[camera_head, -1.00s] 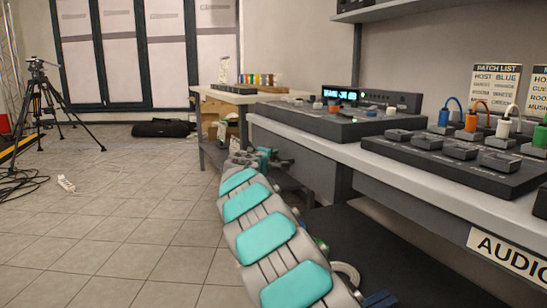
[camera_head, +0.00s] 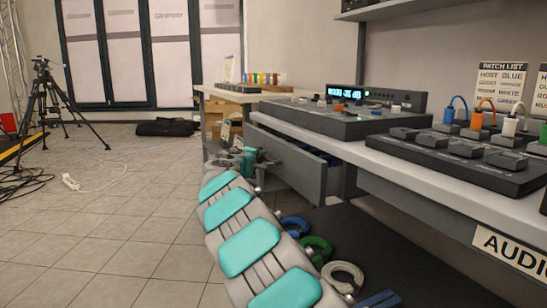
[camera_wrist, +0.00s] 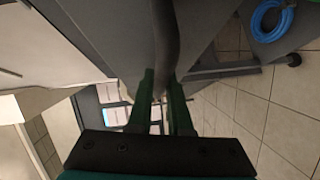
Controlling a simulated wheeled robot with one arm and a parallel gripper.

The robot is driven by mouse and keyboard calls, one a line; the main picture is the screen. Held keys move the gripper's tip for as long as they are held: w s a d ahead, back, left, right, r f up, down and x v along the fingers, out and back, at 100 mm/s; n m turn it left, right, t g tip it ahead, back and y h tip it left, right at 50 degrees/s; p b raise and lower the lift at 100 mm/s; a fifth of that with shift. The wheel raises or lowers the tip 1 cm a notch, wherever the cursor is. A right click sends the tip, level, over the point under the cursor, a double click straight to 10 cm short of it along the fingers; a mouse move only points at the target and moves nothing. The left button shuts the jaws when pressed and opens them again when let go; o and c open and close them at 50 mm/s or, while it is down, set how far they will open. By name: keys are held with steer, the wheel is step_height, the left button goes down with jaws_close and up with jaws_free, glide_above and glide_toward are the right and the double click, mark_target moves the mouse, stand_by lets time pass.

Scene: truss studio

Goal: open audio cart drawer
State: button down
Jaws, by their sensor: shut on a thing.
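The audio cart (camera_head: 400,175) runs along the right under a light worktop, with an "AUDIO" sign (camera_head: 510,250) on its front edge. Its grey drawer (camera_head: 290,165) stands pulled out at the far end, with a dark gap and blue contents showing behind its front panel. My gripper (camera_head: 262,160) is at the left side of the drawer front. In the wrist view, my gripper's green fingers (camera_wrist: 162,98) are closed around the dark drawer handle bar (camera_wrist: 166,40). The drawer's full depth is hidden.
Blue (camera_head: 296,226), green (camera_head: 316,250) and white (camera_head: 343,274) cable coils lie on the cart's lower shelf. A mixer (camera_head: 335,118) and a patch box (camera_head: 460,155) stand on top. Open tiled floor (camera_head: 120,215) lies left, with a tripod (camera_head: 48,100) beyond.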

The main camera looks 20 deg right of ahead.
steer(key=a+p, duration=0.2)
steer(key=a, duration=2.1)
steer(key=shift+s+a, duration=0.15)
steer(key=shift+s, duration=0.25)
steer(key=shift+f, duration=0.1)
steer(key=c, duration=0.8)
jaws_free()
steer(key=shift+c, duration=0.2)
steer(key=v, duration=0.7)
steer(key=shift+s+a, duration=0.3)
steer(key=shift+r, duration=0.2)
